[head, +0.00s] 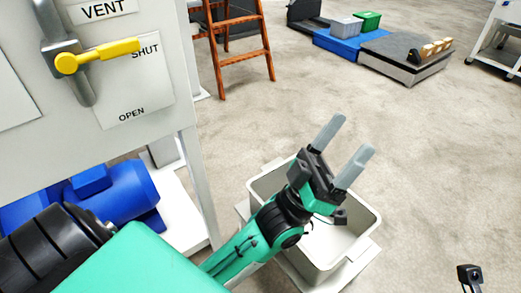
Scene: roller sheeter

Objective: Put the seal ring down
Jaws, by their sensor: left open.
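My left gripper (353,135) is open, with its two grey fingers spread apart and nothing between them. It is in front of a pale open bin (362,250) in the head view, and my arm and gripper hide part of the bin's inside. I do not see a seal ring in this view. The fingers of my right gripper are not in view.
A panel with a yellow-handled valve (97,56) stands at the left, marked SHUT and OPEN. A blue motor (125,195) sits below it. A wooden ladder (238,45) and a low platform (405,58) are farther back.

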